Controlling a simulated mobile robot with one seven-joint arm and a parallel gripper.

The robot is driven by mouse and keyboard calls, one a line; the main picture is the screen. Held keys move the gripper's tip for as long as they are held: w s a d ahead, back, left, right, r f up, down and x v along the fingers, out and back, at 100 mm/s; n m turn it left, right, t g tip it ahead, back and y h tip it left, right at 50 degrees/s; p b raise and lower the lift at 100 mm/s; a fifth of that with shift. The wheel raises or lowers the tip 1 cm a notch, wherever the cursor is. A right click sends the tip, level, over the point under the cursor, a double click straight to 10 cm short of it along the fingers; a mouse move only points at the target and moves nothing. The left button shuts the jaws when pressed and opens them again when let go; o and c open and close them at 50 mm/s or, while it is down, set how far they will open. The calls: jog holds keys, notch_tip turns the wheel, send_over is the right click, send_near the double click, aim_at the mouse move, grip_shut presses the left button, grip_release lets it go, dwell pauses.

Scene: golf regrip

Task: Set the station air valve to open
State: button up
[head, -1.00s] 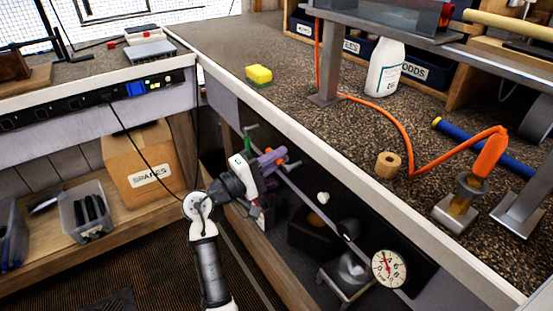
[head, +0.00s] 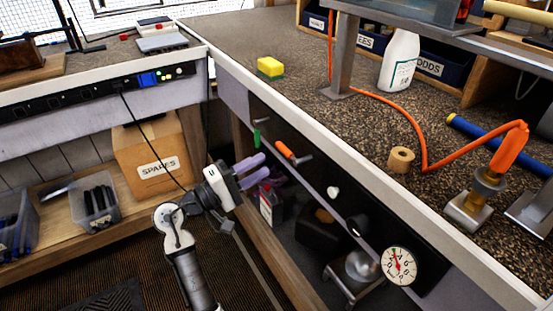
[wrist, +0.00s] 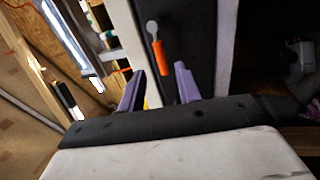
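An orange-handled lever (head: 284,149) with a grey pivot sits on the black panel on the bench front. Its handle lies along the panel, toward the left end. A green-handled lever (head: 256,137) is just left of it; no label shows which one is the air valve. My gripper (head: 256,170) is below and left of the orange lever, apart from the panel, with its purple fingers spread and empty. In the wrist view, the orange lever (wrist: 163,58) stands beyond the gap between the open fingers (wrist: 160,82), not touched by them.
Further right on the panel are a white knob (head: 332,192), a black knob (head: 358,227) and a round gauge (head: 398,266). The bench edge overhangs above the panel. A shelf with a SPARES box (head: 150,160) and a bin (head: 95,205) stands left of my arm.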

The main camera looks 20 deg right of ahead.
jog(key=v, duration=0.5)
jog(key=shift+a, duration=0.2)
